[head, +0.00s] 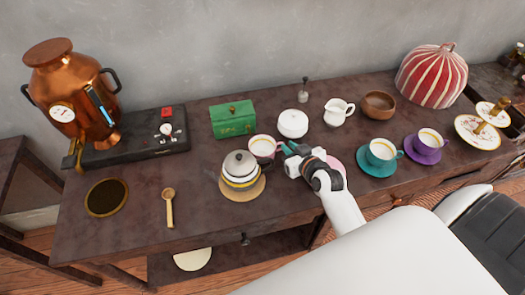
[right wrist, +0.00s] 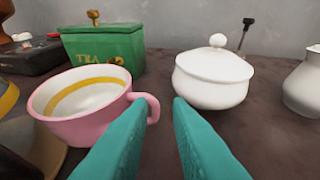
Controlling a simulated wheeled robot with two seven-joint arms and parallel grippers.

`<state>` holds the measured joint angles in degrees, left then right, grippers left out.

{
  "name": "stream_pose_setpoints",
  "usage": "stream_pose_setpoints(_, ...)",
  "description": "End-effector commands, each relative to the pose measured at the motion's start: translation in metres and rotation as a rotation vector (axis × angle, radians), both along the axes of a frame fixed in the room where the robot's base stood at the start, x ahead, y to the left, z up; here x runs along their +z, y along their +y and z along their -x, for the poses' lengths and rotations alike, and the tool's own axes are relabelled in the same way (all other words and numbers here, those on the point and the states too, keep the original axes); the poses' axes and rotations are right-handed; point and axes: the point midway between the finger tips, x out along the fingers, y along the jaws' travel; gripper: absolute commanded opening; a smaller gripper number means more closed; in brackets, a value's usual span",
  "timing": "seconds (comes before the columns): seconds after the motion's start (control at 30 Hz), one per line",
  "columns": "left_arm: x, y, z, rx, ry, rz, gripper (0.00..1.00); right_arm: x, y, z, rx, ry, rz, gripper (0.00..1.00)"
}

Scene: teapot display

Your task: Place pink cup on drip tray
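The pink cup (head: 263,146) stands upright near the middle of the table, beside the teapot. In the right wrist view the pink cup (right wrist: 85,118) is at the left, white inside with a yellow band. Its handle points toward my teal fingers. My right gripper (head: 287,149) is just right of the cup. In the wrist view the right gripper (right wrist: 160,102) is open, with the handle's edge showing between the fingertips; I cannot tell whether they touch. The drip tray (head: 106,197), a dark disc with a brass rim, lies at the table's left. My left gripper is not in view.
The teapot (head: 240,171) on its round mat stands between cup and tray. A wooden spoon (head: 169,207) lies right of the tray. A green tea box (head: 232,119) and white sugar bowl (head: 293,124) stand behind. A teal cup (head: 381,151) is at the right.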

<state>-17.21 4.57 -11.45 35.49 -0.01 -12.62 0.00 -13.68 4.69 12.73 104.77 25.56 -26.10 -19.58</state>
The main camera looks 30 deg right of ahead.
Motion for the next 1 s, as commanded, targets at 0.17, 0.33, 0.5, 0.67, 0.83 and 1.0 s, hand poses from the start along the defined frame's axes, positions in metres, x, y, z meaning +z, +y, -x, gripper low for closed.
stream_pose_setpoints(0.17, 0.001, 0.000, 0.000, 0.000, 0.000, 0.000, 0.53, -0.005, 0.000, -0.011, 0.001, 0.001, 0.000, 0.18)
stream_pose_setpoints(0.33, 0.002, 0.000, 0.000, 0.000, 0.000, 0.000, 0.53, -0.015, 0.002, -0.030, 0.001, 0.000, -0.001, 0.18)
stream_pose_setpoints(0.5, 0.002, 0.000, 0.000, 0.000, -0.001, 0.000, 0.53, -0.025, 0.001, -0.049, 0.001, 0.000, 0.000, 0.18)
stream_pose_setpoints(0.67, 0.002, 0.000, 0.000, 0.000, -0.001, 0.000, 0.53, -0.027, 0.001, -0.053, 0.002, 0.001, 0.001, 0.18)
stream_pose_setpoints(0.83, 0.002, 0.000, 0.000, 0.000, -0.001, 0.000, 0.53, -0.027, 0.001, -0.053, 0.002, 0.001, 0.001, 0.16)
stream_pose_setpoints(1.0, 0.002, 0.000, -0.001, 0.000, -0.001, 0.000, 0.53, -0.027, 0.001, -0.053, 0.002, 0.002, 0.001, 0.00)
